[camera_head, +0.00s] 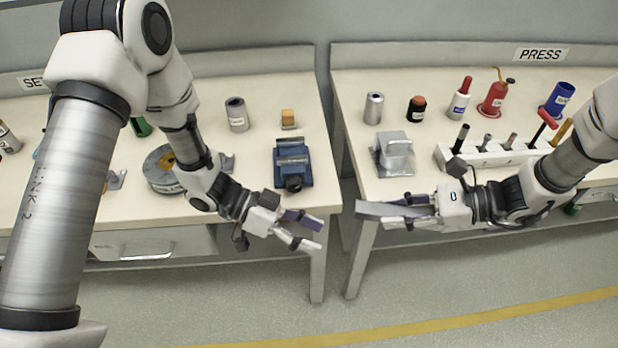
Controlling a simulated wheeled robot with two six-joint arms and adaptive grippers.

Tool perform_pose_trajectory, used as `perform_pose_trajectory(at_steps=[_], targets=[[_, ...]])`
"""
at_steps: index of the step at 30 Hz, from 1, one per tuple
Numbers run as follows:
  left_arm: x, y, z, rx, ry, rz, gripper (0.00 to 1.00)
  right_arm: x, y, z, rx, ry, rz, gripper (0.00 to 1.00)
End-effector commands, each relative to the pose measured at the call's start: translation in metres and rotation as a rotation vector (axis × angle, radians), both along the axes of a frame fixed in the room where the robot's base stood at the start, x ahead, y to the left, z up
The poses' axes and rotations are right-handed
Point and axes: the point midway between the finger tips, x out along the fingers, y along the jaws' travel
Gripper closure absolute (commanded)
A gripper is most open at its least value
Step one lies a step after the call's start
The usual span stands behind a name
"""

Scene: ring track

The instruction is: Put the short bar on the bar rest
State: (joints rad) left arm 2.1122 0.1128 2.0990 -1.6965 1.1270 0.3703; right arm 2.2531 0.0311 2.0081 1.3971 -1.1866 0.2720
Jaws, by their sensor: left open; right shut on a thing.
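The short bar (370,208) is a flat grey piece. My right gripper (390,212) is shut on it and holds it level at the front edge of the right table, its left end sticking out past the fingers. A grey metal stand (395,157) sits on the right table just behind the bar; I cannot tell for sure that it is the bar rest. The bar is apart from it in the picture. My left gripper (306,231) is open and empty, in front of the left table's right corner.
A blue vise (292,163) stands on the left table (262,90), near a round grey spool (163,172). A white tool rack (485,156) is right of the stand. Several cans and bottles line the back of the right table (345,85). A gap separates the tables.

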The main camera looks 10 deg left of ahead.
Motion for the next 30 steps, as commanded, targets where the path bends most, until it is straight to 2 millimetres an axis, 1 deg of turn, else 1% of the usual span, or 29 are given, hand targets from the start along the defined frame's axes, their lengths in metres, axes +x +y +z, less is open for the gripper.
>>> perform_pose_trajectory(at_steps=[1,3,6,9,11,14,24,27,30], targets=[[0.013,0.004,0.033,-0.011,-0.115,-0.086,0.4,0.0,0.0,0.0,0.0,0.0,0.0,1.0],[0.026,0.009,0.063,-0.004,-0.222,-0.138,0.4,0.0,0.0,0.0,0.0,0.0,0.0,1.0],[0.039,0.011,0.092,-0.003,-0.294,-0.128,0.4,0.0,0.0,0.0,0.0,0.0,0.0,1.0],[0.042,0.01,0.104,-0.001,-0.324,-0.127,0.4,0.0,0.0,0.0,0.0,0.0,0.0,1.0],[0.043,0.006,0.104,0.0,-0.327,-0.126,0.4,0.0,0.0,0.0,0.0,0.0,0.0,1.0],[0.042,-0.006,0.098,0.003,-0.323,-0.129,0.4,0.0,0.0,0.0,0.0,0.0,0.0,1.0],[0.04,-0.076,0.068,0.002,-0.324,-0.13,0.4,0.0,0.0,0.0,0.0,0.0,0.0,1.0],[0.041,-0.09,0.063,0.002,-0.325,-0.127,0.4,0.0,0.0,0.0,0.0,0.0,0.0,1.0],[0.041,-0.098,0.06,0.001,-0.324,-0.125,0.4,0.0,0.0,0.0,0.0,0.0,0.0,1.0]])
